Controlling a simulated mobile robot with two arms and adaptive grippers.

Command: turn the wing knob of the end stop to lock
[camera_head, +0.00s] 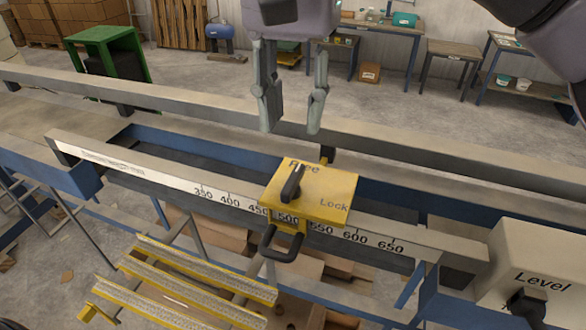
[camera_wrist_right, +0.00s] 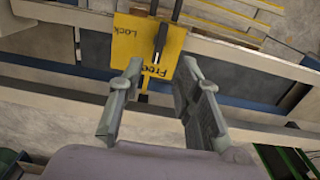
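The end stop is a yellow block (camera_head: 325,190) sitting on the ruled rail near the 500 to 550 marks. Its black wing knob (camera_head: 292,184) stands on top, pointing towards the word "Free"; "Lock" is printed at the right. A black handle loop (camera_head: 283,245) hangs at the block's front. My right gripper (camera_head: 293,130) is open and empty, above and behind the block, fingers pointing down. In the right wrist view the yellow block (camera_wrist_right: 138,40) and wing knob (camera_wrist_right: 160,38) lie beyond the open fingertips (camera_wrist_right: 160,72), apart from them. My left gripper is not in view.
The ruled rail (camera_head: 228,199) runs across the frame, with a longer beam (camera_head: 400,146) behind it. A box marked "Level" (camera_head: 535,262) with a black knob stands at the right. Yellow-edged steps (camera_head: 190,285) lie in front. Space around the knob's top is clear.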

